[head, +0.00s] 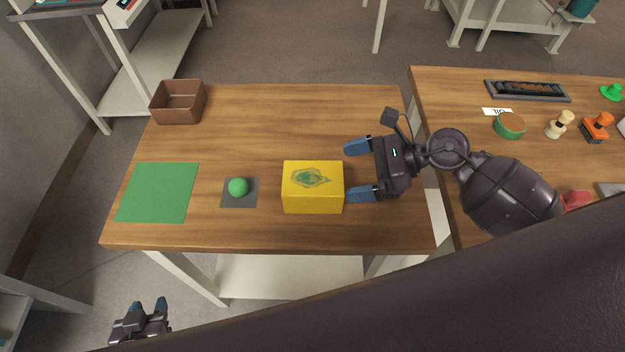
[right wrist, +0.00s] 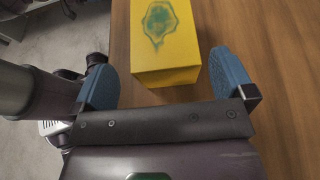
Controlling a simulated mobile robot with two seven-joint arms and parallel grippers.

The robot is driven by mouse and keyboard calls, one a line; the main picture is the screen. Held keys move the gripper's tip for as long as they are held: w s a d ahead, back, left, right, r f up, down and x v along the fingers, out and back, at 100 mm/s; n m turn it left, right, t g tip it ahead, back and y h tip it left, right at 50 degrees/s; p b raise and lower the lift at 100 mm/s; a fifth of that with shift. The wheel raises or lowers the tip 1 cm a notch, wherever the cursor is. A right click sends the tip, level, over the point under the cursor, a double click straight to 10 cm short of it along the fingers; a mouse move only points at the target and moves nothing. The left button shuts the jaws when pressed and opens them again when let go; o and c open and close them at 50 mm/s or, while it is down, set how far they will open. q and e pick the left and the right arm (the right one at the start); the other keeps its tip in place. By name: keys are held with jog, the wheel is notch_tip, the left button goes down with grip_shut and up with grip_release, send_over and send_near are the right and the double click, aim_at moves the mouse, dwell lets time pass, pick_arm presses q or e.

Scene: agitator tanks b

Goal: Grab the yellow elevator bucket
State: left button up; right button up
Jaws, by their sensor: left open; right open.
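The yellow elevator bucket (head: 312,198) is a box-like yellow block with a green patch on top, on the wooden table near its front edge. It also shows in the right wrist view (right wrist: 165,55), ahead of and between the blue fingertips. My right gripper (head: 357,171) is open just right of the bucket, its fingers pointing left at it, with nothing between them. In the right wrist view my right gripper (right wrist: 165,78) straddles the line of the bucket's near end. My left gripper (head: 148,308) is open and empty, low at the left, in front of the table.
A green ball (head: 238,187) sits on a grey square (head: 250,201) left of the bucket. A green mat (head: 158,193) lies further left, and a brown open box (head: 178,102) stands at the back left. A second table (head: 465,100) at right holds stamps and a dark tray.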

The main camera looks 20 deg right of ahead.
aim_at(325, 177)
jog(key=shift+x, duration=0.75)
jog(key=shift+w+a+f, duration=0.2)
jog(key=shift+a, duration=0.25)
jog(key=shift+p+x, duration=0.45)
jog(key=shift+x, duration=1.7)
pick_arm(q)
jog(key=shift+w+d+r, duration=0.1)
jog(key=shift+w+r, duration=0.55)
jog(key=shift+r, duration=0.3)
pick_arm(e)
jog(key=shift+f, duration=0.15)
jog(key=shift+d, duration=0.1)
jog(key=shift+c, duration=0.3)
pick_arm(q)
jog(key=shift+s+f, duration=0.2)
jog(key=shift+s, duration=0.1)
pick_arm(e)
jog(key=c, duration=0.7)
